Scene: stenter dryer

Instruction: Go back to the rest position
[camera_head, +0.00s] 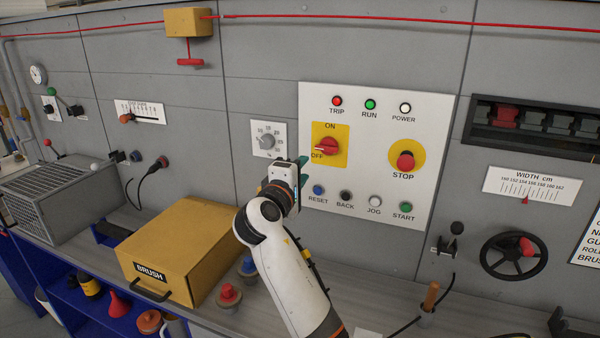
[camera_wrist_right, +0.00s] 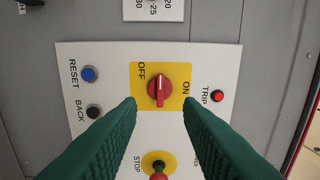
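The red rotary switch (camera_head: 326,146) sits on a yellow plate on the white control panel (camera_head: 437,140). Its white mark points left, on the OFF side. In the right wrist view the switch (camera_wrist_right: 159,88) appears beyond and between the fingertips. My right gripper (camera_head: 303,168) is in front of the panel's left edge, seen mostly from behind. In the right wrist view its two green fingers (camera_wrist_right: 161,103) are spread apart with nothing between them. No contact with the switch shows. My left gripper is not in view.
A yellow BRUSH box (camera_head: 180,245) and a grey vented box (camera_head: 60,200) stand on the bench, left of my right arm. Red-topped and blue-topped items (camera_head: 229,294) are close beside the arm. A handwheel (camera_head: 513,255) and lever (camera_head: 447,238) project at right.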

